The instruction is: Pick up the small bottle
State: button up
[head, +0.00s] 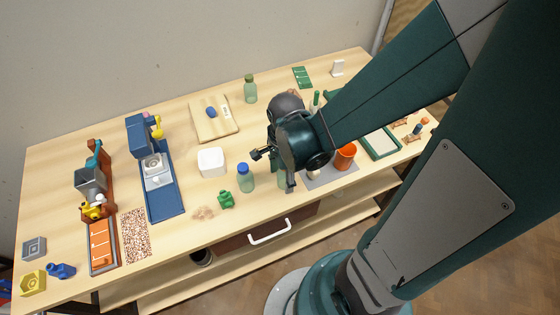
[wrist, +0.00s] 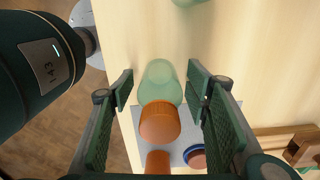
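A small pale-green translucent bottle (wrist: 159,78) with an orange-brown cap (wrist: 160,122) stands between the two fingers of my gripper (wrist: 161,88) in the wrist view. The fingers are spread, with a gap visible on each side of the bottle. In the head view my gripper (head: 273,171) is low over the front middle of the table. A pale-green bottle (head: 282,179) shows there, mostly hidden behind the gripper. Another green bottle (head: 246,181) with a blue cap stands just left of the gripper. A third, olive-capped green bottle (head: 250,91) stands at the back.
A white block (head: 211,162) and a green figure (head: 226,200) are to the left. The table's front edge is close. Clear tabletop lies between the gripper and the cutting board (head: 213,129).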

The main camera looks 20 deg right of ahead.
jog(key=c, duration=0.8)
jog(key=shift+c, duration=0.2)
jog(key=shift+r, duration=0.15)
jog(key=shift+r+p, duration=1.1)
jog(key=shift+r, duration=3.75)
